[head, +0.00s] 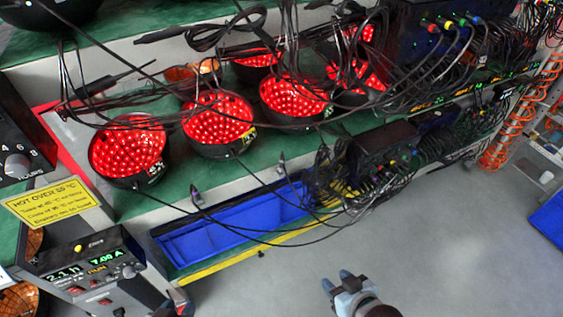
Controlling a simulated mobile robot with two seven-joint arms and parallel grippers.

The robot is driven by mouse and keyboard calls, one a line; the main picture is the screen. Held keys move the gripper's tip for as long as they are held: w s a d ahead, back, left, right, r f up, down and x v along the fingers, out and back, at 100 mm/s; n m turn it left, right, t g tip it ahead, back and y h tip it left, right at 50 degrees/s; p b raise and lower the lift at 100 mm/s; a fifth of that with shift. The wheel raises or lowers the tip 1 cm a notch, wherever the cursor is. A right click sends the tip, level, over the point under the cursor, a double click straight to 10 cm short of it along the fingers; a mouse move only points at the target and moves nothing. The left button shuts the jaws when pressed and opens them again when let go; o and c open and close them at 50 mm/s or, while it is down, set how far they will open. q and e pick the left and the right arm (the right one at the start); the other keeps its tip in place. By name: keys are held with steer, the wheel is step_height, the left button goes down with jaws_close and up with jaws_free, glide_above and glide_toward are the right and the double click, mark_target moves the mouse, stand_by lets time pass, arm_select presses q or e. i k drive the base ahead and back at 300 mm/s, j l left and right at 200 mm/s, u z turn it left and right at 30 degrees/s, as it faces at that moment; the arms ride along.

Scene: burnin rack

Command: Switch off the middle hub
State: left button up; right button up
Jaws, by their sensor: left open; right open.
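A black hub box (385,145) with coloured plugs and many black cables sits at the middle right on the lower shelf. A larger dark unit (415,35) with coloured plugs stands above it on the upper shelf, and another dark box (433,121) lies just right of it. I cannot tell for sure which is the middle hub, and no switch is clear among the cables. My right gripper (337,281) is open and empty above the grey floor at the bottom, below and apart from the hub boxes.
Several round red-lit LED lamps (218,125) stand on the green shelf. A blue tray (215,243) lies below, behind a yellow edge. Loose black cables hang across the shelves. A power supply (88,270) is at lower left. The grey floor (450,240) is clear.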

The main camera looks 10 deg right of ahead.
mark_target(76, 290)
steer(key=j+u, duration=0.25)
steer(key=u, duration=0.25)
steer(key=j+u, duration=0.3)
steer(key=u, duration=0.2)
steer(key=k, duration=0.05)
